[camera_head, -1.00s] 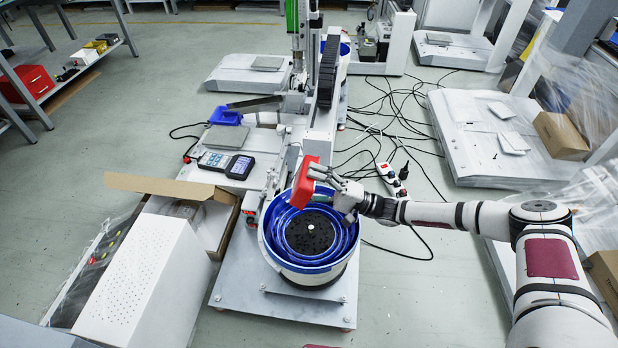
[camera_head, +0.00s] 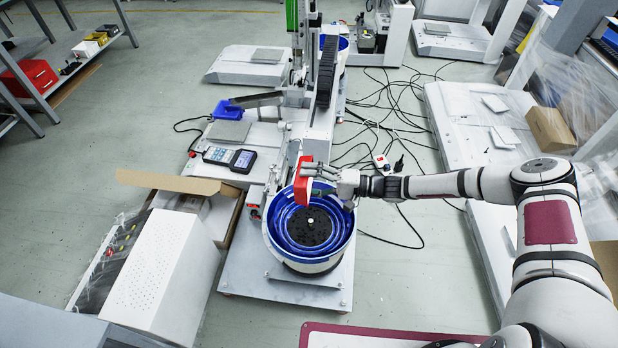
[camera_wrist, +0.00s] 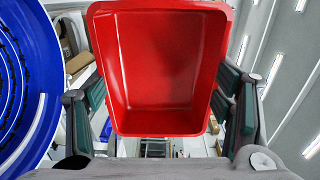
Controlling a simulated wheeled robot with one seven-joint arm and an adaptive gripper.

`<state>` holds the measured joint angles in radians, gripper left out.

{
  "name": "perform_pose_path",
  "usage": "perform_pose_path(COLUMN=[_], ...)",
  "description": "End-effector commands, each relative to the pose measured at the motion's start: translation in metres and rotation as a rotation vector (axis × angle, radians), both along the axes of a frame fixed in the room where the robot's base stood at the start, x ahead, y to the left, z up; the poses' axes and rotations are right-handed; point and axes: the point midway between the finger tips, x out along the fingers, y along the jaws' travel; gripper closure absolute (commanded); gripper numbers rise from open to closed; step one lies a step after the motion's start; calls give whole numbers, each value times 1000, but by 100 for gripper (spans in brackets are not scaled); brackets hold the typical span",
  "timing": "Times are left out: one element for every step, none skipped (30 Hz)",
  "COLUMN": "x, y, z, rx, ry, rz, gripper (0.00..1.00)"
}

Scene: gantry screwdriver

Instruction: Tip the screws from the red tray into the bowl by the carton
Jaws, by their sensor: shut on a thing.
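My gripper (camera_head: 322,172) is shut on the red tray (camera_head: 303,186), holding it over the back rim of the blue bowl (camera_head: 341,240). The tray is tipped steeply on edge. In the wrist view the green-padded fingers of my gripper (camera_wrist: 160,108) grip the red tray (camera_wrist: 165,60) from both sides. Its inside shows bare red, with no screws visible. The bowl (camera_wrist: 40,60) fills the left of that view. The bowl has a white outer wall, blue stepped rings and a dark centre with a pale knob. Small specks lie on the centre, too small to identify.
The open carton (camera_head: 230,215) stands left of the bowl, behind a white perforated box (camera_head: 160,270). A rail machine (camera_head: 322,120) rises behind the bowl. A handheld keypad unit (camera_head: 230,158) lies at back left. Cables and a power strip (camera_head: 381,165) lie on the floor at right.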

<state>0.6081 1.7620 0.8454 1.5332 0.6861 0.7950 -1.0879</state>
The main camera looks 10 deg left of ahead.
Motion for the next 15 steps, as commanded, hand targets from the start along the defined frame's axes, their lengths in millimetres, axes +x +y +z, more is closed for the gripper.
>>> perform_pose_path(x=[0, 0, 0, 0, 0, 0, 0, 0, 0, 0, 0, -1, -1, -1, -1], y=[0, 0, 0, 0, 0, 0, 0, 0, 0, 0, 0, 1, 1, 1, 0], z=[0, -1, -1, -1, -1, 0, 0, 1, 2, 4, 5, 6, 7, 7, 8], rx=[0, 0, 0, 0, 1, -1, -5, -11, -24, -37, -51, -73, -88, -102, -122], ry=[0, 0, 0, 0, 0, 0, 0, 0, 0, 0, 0, 1, 2, 3, 3], rz=[0, 0, 0, 0, 0, 0, 0, 1, 1, 1, 2, 2, 2, 2, 1], gripper=[58, 58, 58, 58, 58, 58, 58, 58, 58, 58, 58, 58, 58, 58, 58])
